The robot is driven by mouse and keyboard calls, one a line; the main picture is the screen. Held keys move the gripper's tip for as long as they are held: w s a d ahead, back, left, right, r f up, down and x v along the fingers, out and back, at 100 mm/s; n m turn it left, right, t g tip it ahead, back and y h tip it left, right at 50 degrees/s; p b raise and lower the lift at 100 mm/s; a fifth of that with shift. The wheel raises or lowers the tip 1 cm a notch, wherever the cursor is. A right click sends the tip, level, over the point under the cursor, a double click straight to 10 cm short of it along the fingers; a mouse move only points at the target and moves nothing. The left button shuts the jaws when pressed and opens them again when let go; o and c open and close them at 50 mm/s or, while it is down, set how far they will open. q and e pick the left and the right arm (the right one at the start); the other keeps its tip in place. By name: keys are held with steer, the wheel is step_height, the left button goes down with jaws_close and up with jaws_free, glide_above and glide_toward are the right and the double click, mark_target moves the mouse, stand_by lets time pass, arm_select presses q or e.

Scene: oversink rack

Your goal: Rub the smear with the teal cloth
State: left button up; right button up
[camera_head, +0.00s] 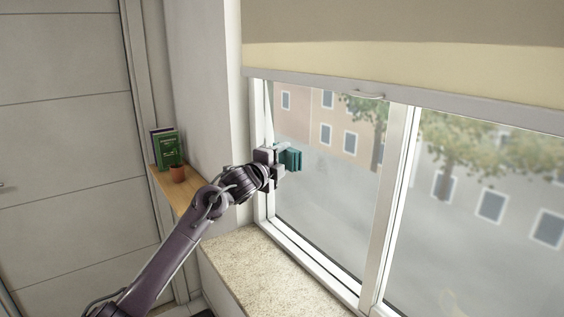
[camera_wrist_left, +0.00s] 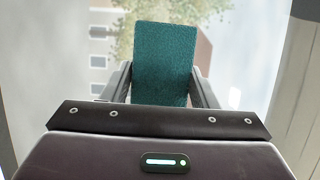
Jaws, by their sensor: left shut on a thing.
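The teal cloth (camera_head: 291,159) is a small block-like pad held at the left window pane (camera_head: 330,200). My left gripper (camera_head: 279,161) is shut on it. In the left wrist view the teal cloth (camera_wrist_left: 165,62) stands between the two fingers of my left gripper (camera_wrist_left: 163,88), its far end toward the glass. I cannot tell whether the cloth touches the glass. A faint pale haze shows on the pane around the cloth, but I cannot make out a clear smear. My right gripper is not in view.
A white window frame post (camera_head: 398,190) stands to the right of the cloth. A rolled blind (camera_head: 400,60) hangs above. A speckled sill (camera_head: 265,275) lies below. A wooden shelf (camera_head: 190,203) at the left carries green books (camera_head: 167,148) and a small terracotta pot (camera_head: 178,173).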

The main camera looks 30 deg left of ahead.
arm_select(q)
steer(key=shift+s+d+f+b, duration=0.15)
steer(key=shift+s+d, duration=0.2)
steer(key=shift+d, duration=0.55)
steer(key=shift+s+d+r+b, duration=0.15)
steer(key=shift+s+d, duration=0.2)
steer(key=shift+d, duration=0.5)
steer(key=shift+s+d+f+b, duration=0.15)
steer(key=shift+s+d, duration=0.2)
steer(key=shift+d, duration=0.55)
steer(key=shift+s+d, duration=0.35)
steer(key=shift+d, duration=0.45)
steer(key=shift+s+d+b, duration=0.3)
steer(key=shift+s+d, duration=0.15)
steer(key=shift+d, duration=0.65)
steer(key=shift+s+d+b, duration=0.25)
steer(key=shift+s+d, duration=0.25)
steer(key=shift+d, duration=0.65)
steer(key=shift+s+d+b, duration=0.3)
steer(key=shift+s+d, duration=0.15)
steer(key=shift+d, duration=0.65)
steer(key=shift+s+a, duration=0.25)
steer(key=shift+s, duration=0.2)
glide_toward(326, 173)
steer(key=shift+w+a, duration=0.2)
steer(key=shift+a, duration=0.45)
steer(key=shift+w+a, duration=0.15)
steer(key=shift+a, duration=0.5)
steer(key=shift+s, duration=0.1)
